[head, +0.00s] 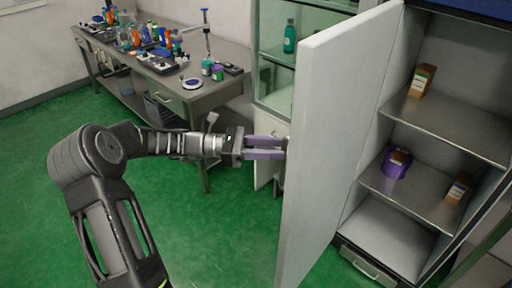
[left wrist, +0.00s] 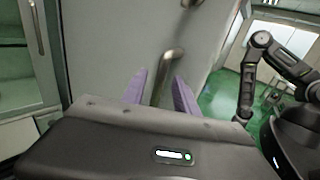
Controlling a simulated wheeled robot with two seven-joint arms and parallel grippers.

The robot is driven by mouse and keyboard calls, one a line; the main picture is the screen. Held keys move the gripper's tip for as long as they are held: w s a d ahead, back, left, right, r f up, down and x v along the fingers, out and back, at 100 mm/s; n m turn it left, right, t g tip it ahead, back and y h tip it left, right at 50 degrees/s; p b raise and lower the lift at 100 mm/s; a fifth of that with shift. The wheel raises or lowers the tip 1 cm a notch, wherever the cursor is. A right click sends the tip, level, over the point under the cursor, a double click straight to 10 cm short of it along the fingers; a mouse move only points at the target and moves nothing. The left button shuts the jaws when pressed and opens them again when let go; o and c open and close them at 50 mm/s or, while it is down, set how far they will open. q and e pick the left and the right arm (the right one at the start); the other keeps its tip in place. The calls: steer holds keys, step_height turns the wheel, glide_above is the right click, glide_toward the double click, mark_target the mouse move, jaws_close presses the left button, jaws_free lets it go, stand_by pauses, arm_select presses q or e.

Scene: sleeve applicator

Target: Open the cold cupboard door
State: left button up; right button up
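The cold cupboard door (head: 335,140) stands wide open in the head view, swung out toward me. The cupboard's shelves (head: 470,130) are exposed to its right. My left gripper (head: 284,148) reaches the door's outer face from the left, its fingertips partly hidden by the door edge. In the left wrist view, the metal bar handle (left wrist: 167,68) on the door (left wrist: 115,45) stands between the two purple fingers of my left gripper (left wrist: 160,85). The fingers are spread, with a gap seen on each side of the handle. My right gripper does not show.
A small box (head: 421,80), a purple container (head: 396,163) and another box (head: 458,188) sit on the cupboard shelves. A glass-fronted cabinet (head: 275,35) stands behind the door. A cluttered workbench (head: 205,95) is at the back left. Green floor (head: 225,235) lies clear below my left arm.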

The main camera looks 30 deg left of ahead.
arm_select(q)
steer(key=v, duration=0.5)
steer(key=shift+a, duration=0.1)
stand_by(0.6)
